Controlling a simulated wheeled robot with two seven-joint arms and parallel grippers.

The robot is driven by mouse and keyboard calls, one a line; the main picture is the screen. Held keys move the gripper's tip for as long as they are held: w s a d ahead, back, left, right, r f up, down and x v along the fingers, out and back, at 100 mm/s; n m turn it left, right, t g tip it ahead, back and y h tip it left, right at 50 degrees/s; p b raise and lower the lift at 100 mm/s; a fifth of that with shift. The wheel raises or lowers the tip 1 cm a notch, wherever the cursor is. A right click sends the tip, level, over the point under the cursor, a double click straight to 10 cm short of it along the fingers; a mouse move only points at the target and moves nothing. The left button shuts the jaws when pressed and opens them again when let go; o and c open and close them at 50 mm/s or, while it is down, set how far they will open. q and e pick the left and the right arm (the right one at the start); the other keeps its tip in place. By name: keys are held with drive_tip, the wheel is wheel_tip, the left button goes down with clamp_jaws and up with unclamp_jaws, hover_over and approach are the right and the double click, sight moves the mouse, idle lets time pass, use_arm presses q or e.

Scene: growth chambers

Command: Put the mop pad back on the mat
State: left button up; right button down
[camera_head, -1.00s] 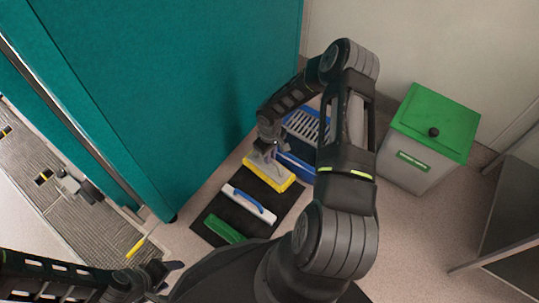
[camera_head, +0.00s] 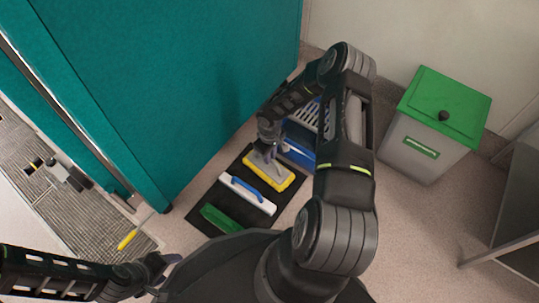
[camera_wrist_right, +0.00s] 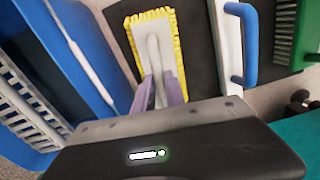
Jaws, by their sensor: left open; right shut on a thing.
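The mop pad (camera_head: 283,181) is a yellow fringed pad with a grey top and handle. It is at the far end of the dark mat (camera_head: 235,207), on it or just above it; I cannot tell contact. My right gripper (camera_head: 267,152) is above the pad, shut on its grey handle. In the right wrist view the fingers (camera_wrist_right: 158,92) pinch that handle, with the yellow fringe (camera_wrist_right: 177,48) around the grey top and the mat (camera_wrist_right: 198,60) beside it. My left gripper (camera_head: 170,268) is open and empty at lower left, away from the mat.
A white block with a blue handle (camera_head: 248,194) and a green brush (camera_head: 220,218) lie on the mat. A blue crate with a white grille (camera_head: 300,153) stands just beyond the pad. A teal cabinet (camera_head: 160,90) rises left; a green-lidded bin (camera_head: 430,130) stands right.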

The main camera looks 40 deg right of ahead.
drive_tip(key=shift+f, duration=0.35)
drive_tip(key=c, duration=1.3)
unclamp_jaws()
drive_tip(key=shift+r, duration=0.1)
wheel_tip(320, 180, up, 8)
drive_tip(key=p, duration=0.3)
drive_tip(key=shift+f, duration=0.2)
drive_tip(key=shift+w, duration=0.1)
